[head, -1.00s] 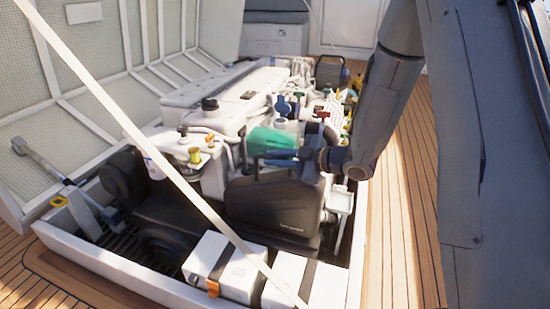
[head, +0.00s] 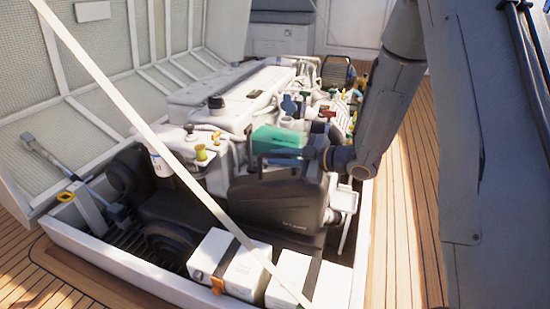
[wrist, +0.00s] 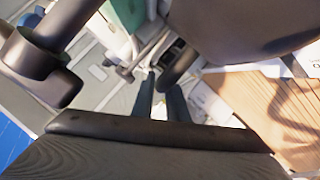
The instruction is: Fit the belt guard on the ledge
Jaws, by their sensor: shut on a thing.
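The belt guard (head: 278,205) is a large dark, rounded cover with small lettering, at the front of the engine in the head view. My gripper (head: 268,158) is at its top, shut on its upper edge or handle. In the wrist view, the two fingers of my gripper (wrist: 160,108) meet a dark bar along the top of a black panel, which looks like the belt guard (wrist: 140,155). The ledge is not clearly seen; the guard hides what is behind and below it. I cannot tell whether the guard touches anything below.
White boxes with dark straps (head: 230,262) stand in front of the guard. A dark pulley-like part (head: 168,242) is at lower left. A green box (head: 278,138) is just behind the gripper. A pale strut (head: 150,145) crosses the view. Wooden deck (head: 400,220) lies clear at right.

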